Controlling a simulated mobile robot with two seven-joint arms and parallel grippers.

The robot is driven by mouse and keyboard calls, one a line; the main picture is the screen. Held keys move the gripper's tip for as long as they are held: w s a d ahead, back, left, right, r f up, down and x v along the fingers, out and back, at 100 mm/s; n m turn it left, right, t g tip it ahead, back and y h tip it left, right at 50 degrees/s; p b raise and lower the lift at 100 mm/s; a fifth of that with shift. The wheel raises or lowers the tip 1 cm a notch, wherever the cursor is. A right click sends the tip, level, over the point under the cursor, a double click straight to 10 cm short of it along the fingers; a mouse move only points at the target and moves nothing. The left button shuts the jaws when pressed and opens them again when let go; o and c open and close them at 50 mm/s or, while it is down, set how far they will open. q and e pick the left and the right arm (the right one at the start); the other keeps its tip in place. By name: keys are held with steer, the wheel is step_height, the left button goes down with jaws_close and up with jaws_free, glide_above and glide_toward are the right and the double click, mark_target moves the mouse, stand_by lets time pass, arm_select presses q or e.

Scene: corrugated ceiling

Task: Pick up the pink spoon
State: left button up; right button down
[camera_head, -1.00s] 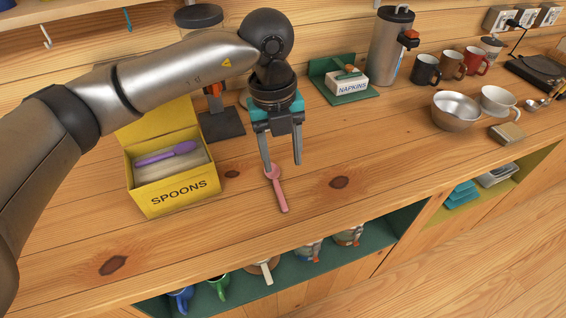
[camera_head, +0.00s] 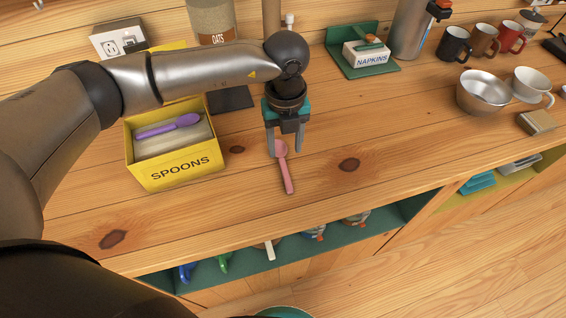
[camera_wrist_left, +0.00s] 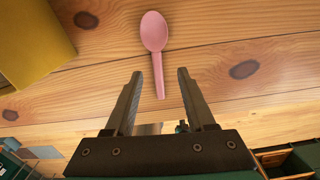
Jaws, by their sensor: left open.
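The pink spoon (camera_head: 286,172) lies on the wooden counter, its bowl toward the wall and its handle toward the front edge. My left gripper (camera_head: 285,153) is open and points down over the bowl end of the spoon. In the left wrist view the pink spoon (camera_wrist_left: 154,40) lies ahead of the open left gripper (camera_wrist_left: 155,74), with its handle end between the fingertips in the picture. The jaws hold nothing. I cannot tell the exact height of the fingertips above the counter. My right gripper is not in view.
A yellow spoon box (camera_head: 179,169) with a purple spoon (camera_head: 168,126) in it stands left of my gripper. A napkin holder (camera_head: 368,54), a metal bowl (camera_head: 484,92) and several mugs stand to the right. The counter right of the pink spoon is clear.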

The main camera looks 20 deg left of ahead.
mark_target(283, 165)
arm_select(q)
steer(key=f, duration=0.5)
steer(key=shift+s+a, duration=0.1)
steer(key=shift+s, duration=0.1)
steer(key=shift+r, duration=0.1)
jaws_close()
